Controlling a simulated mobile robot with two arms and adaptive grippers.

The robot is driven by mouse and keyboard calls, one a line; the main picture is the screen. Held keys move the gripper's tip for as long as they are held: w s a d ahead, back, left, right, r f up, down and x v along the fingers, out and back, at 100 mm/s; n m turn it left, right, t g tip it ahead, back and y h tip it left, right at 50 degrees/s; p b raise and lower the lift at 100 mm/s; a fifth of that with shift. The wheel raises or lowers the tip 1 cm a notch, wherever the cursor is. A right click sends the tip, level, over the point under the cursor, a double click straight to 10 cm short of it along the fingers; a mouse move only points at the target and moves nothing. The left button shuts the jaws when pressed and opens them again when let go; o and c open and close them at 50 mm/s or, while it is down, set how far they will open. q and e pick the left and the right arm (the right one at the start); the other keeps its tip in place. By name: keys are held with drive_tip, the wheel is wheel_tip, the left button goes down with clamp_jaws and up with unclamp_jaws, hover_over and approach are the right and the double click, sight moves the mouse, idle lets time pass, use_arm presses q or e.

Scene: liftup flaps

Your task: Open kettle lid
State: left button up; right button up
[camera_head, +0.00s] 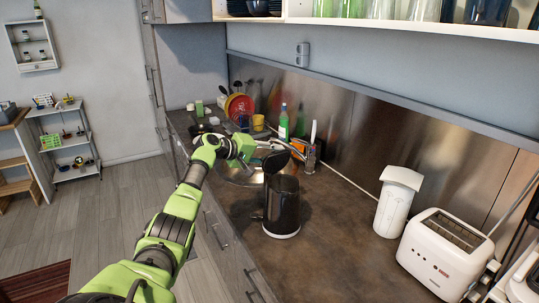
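A black kettle (282,208) stands upright on the dark countertop, with a pale ring at its base and its handle on the left side. A dark rounded piece that looks like its lid (277,161) stands tilted up above the kettle's top. My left gripper (259,148) is just above and to the left of the lid, close to it. I cannot tell whether they touch, or whether the fingers are open or shut. My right gripper is not in view.
A white lidded canister (397,203) and a white toaster (443,254) stand to the right of the kettle. Behind are a sink (240,176), a green bottle (283,122) and a red colander (239,106). A shelf (400,27) overhangs the back. The counter front is clear.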

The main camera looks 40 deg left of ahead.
use_arm(q)
drive_tip(key=v, duration=1.2)
idle(0.5)
